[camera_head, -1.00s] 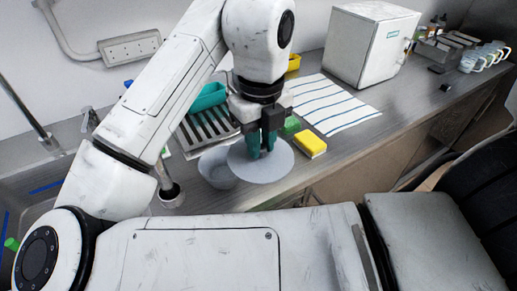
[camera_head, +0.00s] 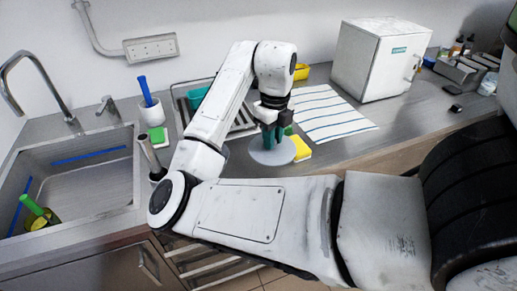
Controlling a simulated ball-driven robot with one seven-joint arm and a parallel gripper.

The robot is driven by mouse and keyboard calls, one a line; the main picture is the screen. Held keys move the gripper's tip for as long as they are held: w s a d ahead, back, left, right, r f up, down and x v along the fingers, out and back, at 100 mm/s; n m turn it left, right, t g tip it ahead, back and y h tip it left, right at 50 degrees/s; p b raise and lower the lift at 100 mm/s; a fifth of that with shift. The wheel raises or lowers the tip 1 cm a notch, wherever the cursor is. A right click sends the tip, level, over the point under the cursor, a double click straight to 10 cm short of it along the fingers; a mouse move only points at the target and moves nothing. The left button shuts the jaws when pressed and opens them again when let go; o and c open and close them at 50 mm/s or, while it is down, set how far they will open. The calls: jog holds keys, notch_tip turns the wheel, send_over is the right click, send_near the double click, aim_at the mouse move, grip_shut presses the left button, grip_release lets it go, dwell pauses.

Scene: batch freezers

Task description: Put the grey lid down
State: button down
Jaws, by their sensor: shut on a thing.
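The grey lid (camera_head: 275,159) is a flat round disc at the middle of the steel counter, beside the yellow sponge. My gripper (camera_head: 270,144) has dark teal fingers pointing down and is shut on the lid from above, near its middle. The lid looks level and low over the counter; I cannot tell whether it touches the surface. Its edge overlaps the yellow sponge (camera_head: 301,149) in the picture. The grey bowl seen earlier to the lid's left is now hidden behind my arm.
A striped cloth (camera_head: 330,112) lies behind, with a white box-shaped appliance (camera_head: 380,60) at the back right. A drying rack (camera_head: 240,122) with a teal tub (camera_head: 198,97) stands behind my arm. The sink (camera_head: 85,180) is at left. Counter right of the sponge is clear.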

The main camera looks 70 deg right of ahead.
aim_at(260, 139)
jog(key=w+d+f, duration=0.1)
jog(key=w+f, duration=0.1)
jog(key=w+d+f, duration=0.1)
jog(key=d+f, duration=0.1)
jog(key=w+d+f+p, duration=0.1)
jog(key=w+d+f, duration=0.1)
jog(key=shift+w+d+f, duration=0.15)
jog(key=shift+w+f, duration=0.15)
jog(key=shift+f, duration=0.1)
jog(key=shift+w+d+f+p, duration=0.1)
jog(key=shift+f+p, duration=0.2)
jog(key=shift+f, duration=0.6)
jog(key=shift+w+d+f+p, duration=0.1)
jog(key=shift+f+p, duration=0.15)
jog(key=shift+f, duration=0.65)
jog(key=shift+f, duration=0.15)
jog(key=c, duration=1)
grip_release()
jog(key=shift+o, duration=0.2)
notch_tip(260, 139, up, 12)
jog(key=b, duration=0.2)
jog(key=shift+r, duration=0.2)
